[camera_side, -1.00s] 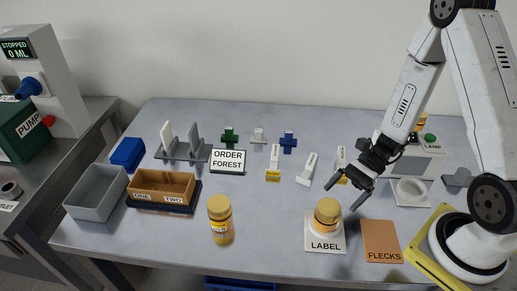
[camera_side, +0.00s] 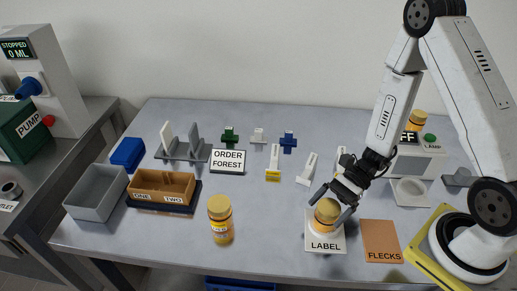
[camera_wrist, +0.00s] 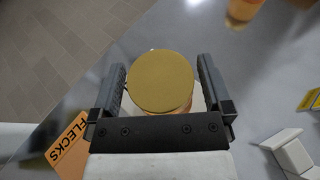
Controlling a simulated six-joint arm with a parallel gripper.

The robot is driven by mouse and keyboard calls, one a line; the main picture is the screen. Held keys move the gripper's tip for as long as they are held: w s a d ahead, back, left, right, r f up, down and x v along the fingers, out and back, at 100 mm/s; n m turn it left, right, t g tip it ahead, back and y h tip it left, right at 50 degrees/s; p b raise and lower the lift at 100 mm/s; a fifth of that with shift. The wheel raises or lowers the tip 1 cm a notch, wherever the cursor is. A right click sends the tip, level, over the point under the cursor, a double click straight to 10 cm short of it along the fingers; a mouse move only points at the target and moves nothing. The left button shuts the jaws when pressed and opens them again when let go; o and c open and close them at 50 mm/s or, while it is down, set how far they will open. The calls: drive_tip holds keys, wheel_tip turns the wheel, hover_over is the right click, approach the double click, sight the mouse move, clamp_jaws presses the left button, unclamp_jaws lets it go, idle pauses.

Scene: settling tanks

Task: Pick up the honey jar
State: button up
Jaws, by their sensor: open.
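A honey jar (camera_side: 326,214) with a gold lid stands upright on the white LABEL pad (camera_side: 325,244). My gripper (camera_side: 332,204) is open, its fingers on either side of this jar's lid. A second honey jar (camera_side: 220,220) stands upright on the table left of the pad. A third jar (camera_side: 419,120) stands at the back right by the lamp box. The jars look alike.
An orange FLECKS card (camera_side: 382,241) lies right of the pad. The table's front edge is close.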

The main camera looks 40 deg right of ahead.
drive_tip(key=c, duration=1.3)
drive_tip(key=shift+c, duration=0.2)
drive_tip(key=shift+r, duration=0.2)
drive_tip(key=shift+r, duration=4.85)
